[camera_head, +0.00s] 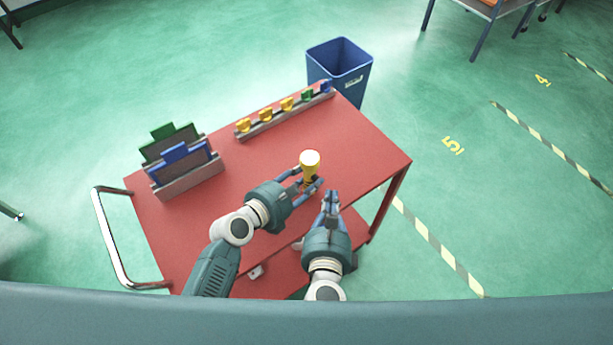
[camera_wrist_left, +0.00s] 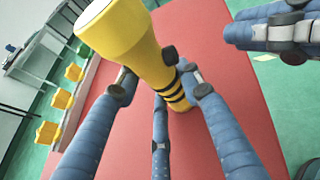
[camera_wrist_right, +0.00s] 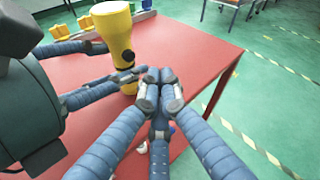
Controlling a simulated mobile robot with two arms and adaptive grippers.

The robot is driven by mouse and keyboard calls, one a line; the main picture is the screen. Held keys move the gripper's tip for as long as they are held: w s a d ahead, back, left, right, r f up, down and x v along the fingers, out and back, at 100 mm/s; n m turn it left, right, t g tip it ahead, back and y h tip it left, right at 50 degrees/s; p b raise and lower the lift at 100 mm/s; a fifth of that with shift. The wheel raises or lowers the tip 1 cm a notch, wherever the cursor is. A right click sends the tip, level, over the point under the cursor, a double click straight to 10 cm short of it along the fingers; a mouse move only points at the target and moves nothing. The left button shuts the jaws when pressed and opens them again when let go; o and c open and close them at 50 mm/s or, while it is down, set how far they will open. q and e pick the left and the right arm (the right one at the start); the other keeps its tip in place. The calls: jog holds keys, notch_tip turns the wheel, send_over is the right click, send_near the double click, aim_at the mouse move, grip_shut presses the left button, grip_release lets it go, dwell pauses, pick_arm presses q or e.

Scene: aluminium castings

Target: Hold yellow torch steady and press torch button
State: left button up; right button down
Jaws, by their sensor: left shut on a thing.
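The yellow torch (camera_head: 309,163) stands upright, pale lens end up, above the red cart top near its right front edge. In the left wrist view the torch (camera_wrist_left: 137,48) shows black rings low on its body and a dark round button (camera_wrist_left: 170,55) on its side. My left gripper (camera_head: 312,184) is shut around the torch's lower body. My right gripper (camera_head: 331,196) is beside the torch to the right, apart from it. In the right wrist view its fingertips (camera_wrist_right: 159,84) are together and empty, with the torch (camera_wrist_right: 116,38) to their left.
The red cart (camera_head: 250,165) carries a rack of yellow, green and blue pieces (camera_head: 287,104) at the back and a holder with green and blue plates (camera_head: 183,163) at the left. A blue bin (camera_head: 340,65) stands behind the cart. The cart's right top is clear.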

jog(key=shift+w+a, duration=0.85)
jog(key=shift+w, duration=0.3)
dwell(0.7)
jog(key=shift+w+a, duration=0.25)
jog(key=shift+w, duration=0.1)
jog(key=shift+w+a, duration=0.15)
jog(key=shift+w, duration=0.05)
dwell(0.5)
jog(key=shift+s, duration=0.1)
jog(key=shift+s+d, duration=0.45)
jog(key=shift+s, duration=0.05)
jog(key=s+d, duration=0.3)
jog(key=s, duration=0.1)
jog(key=shift+s+d, duration=0.3)
jog(key=shift+s, duration=0.1)
